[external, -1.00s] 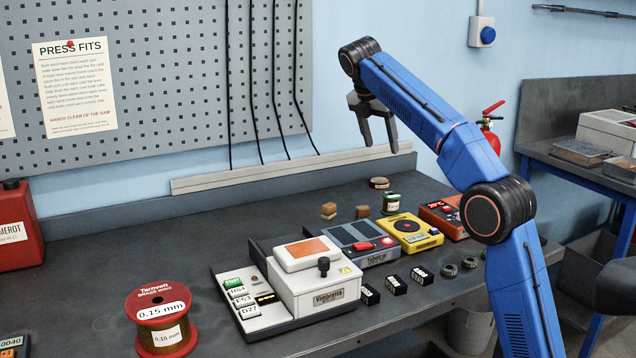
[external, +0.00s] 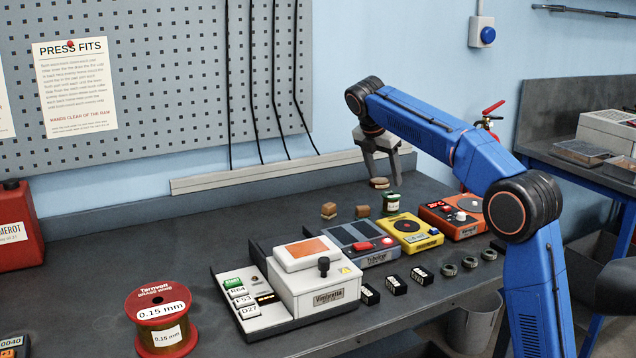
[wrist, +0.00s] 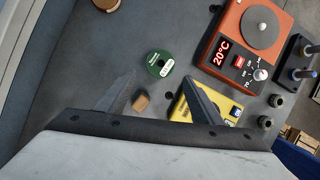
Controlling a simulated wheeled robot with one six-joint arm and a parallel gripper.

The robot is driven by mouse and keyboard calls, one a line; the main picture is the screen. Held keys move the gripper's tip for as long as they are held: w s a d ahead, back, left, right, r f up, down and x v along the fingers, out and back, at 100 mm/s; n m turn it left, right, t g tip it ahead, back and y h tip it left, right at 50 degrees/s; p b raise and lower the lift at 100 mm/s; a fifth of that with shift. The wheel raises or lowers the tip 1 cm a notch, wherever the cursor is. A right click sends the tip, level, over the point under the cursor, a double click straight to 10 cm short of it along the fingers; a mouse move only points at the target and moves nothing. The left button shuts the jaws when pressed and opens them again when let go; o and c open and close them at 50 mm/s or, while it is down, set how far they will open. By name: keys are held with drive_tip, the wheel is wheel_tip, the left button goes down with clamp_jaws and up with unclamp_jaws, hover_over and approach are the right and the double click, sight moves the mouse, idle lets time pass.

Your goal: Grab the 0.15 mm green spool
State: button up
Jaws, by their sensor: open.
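The green spool (external: 390,202) stands upright on the dark bench, behind the yellow device. It has green flanges and a white label; in the wrist view its round green top (wrist: 160,64) shows, with a label too small to read. My gripper (external: 384,184) is open and empty, pointing down above the back of the bench. In the wrist view the spool lies ahead of my two fingertips (wrist: 158,83), near the middle between them and apart from both. A larger red spool (external: 162,318) marked 0.15 mm stands at the front left.
A yellow device (external: 424,240) and a red hotplate (external: 452,220) showing 20°C (wrist: 221,52) stand near the spool. Small brown blocks (external: 362,211) lie to its left. A round brown piece (external: 379,183) lies behind it.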

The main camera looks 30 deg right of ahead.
sight(395, 196)
drive_tip(key=x, duration=1.1)
drive_tip(key=c, duration=1.4)
